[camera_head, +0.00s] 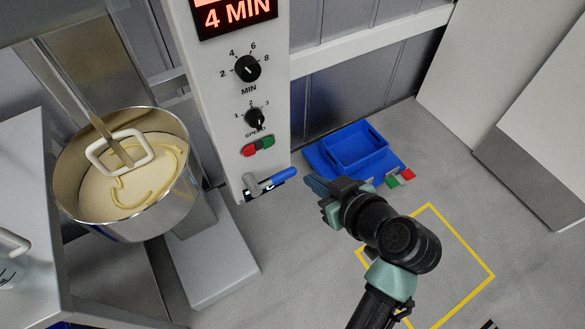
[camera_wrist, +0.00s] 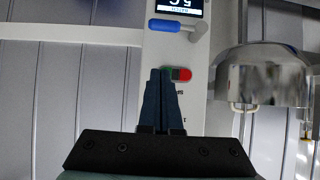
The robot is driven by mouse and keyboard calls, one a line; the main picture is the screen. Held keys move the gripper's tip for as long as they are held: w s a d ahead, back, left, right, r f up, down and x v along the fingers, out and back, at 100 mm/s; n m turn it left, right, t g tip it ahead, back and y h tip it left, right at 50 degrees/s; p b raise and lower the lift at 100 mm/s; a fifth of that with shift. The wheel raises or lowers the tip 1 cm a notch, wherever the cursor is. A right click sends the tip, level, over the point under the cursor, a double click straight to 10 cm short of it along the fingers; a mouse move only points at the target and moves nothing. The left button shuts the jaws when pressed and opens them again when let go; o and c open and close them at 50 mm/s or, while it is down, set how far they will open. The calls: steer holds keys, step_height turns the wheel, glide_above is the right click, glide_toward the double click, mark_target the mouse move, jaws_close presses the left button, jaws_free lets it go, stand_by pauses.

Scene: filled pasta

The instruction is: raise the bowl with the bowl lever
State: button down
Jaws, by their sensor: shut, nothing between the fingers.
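The metal bowl (camera_head: 165,207) hangs at the left beside the machine's column, with pale dough and a hook in it. Part of it also shows in the wrist view (camera_wrist: 262,75), which looks upside down. The bowl lever (camera_head: 278,178) has a blue grip and sticks out to the right, low on the column's front. In the wrist view the lever (camera_wrist: 164,25) is beyond my fingertips. My gripper (camera_head: 312,185) is shut and empty, with its fingertips a little right of the lever's blue end. I see no contact. My fingers (camera_wrist: 161,75) partly cover the green button in the wrist view.
The column (camera_head: 222,120) carries two knobs, a red display (camera_head: 232,15) and red and green buttons (camera_head: 258,146). A blue tray (camera_head: 355,148) stands behind my gripper. A grey table (camera_head: 40,200) is at left.

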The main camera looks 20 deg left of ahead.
glide_above(291, 174)
steer(key=s+d, duration=0.2)
steer(key=s, duration=0.1)
step_height(291, 174, down, 5)
steer(key=f, duration=0.2)
steer(key=w+a+f+p, duration=0.1)
steer(key=shift+w+a+f, duration=0.1)
steer(key=shift+f, duration=0.65)
